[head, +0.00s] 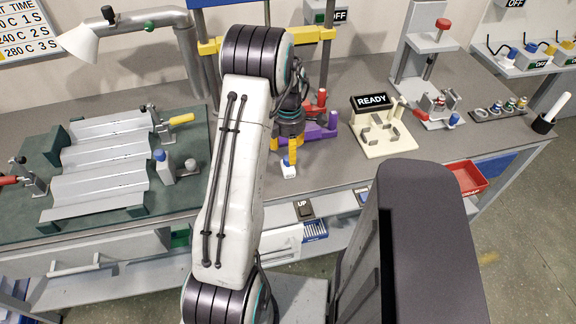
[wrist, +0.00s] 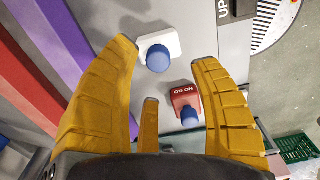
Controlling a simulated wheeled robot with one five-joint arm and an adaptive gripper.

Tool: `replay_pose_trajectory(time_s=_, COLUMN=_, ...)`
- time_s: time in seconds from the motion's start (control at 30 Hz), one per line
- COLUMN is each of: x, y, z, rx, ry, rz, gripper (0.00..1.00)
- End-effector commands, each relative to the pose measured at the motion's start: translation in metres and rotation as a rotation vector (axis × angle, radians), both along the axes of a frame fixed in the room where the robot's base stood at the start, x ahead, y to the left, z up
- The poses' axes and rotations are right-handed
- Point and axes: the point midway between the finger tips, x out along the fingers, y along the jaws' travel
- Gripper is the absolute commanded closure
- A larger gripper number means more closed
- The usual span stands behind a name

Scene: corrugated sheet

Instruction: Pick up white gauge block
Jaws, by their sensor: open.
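The white gauge block (wrist: 170,40) with a blue knob lies on the bench near its front edge. In the wrist view it shows between my left and right fingertips, nearer the left one. In the head view the white block (head: 289,174) shows just below my yellow fingers. My gripper (wrist: 165,54) is open and empty above it, and it also shows in the head view (head: 293,150). A red block (wrist: 181,93) marked NO GO, also with a blue knob, lies close by. I cannot make it out in the head view.
Purple and red bars (head: 320,130) stand behind my gripper. A cream READY fixture (head: 383,132) is to the right, a red bin (head: 467,178) farther right. Corrugated sheet (head: 103,160) lies on a green base at left. The UP switch (head: 305,208) is on the bench front.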

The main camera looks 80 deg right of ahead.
Motion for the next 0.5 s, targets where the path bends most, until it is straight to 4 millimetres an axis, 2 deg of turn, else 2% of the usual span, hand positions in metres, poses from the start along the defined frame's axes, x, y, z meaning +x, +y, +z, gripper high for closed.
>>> replay_pose_trajectory(time_s=0.3, x=0.002, y=-0.001, z=-0.036, rx=0.004, ry=0.0, rz=-0.001, gripper=0.43)
replay_pose_trajectory(time_s=0.5, x=0.002, y=-0.002, z=-0.048, rx=0.002, ry=0.0, rz=-0.001, gripper=0.43)
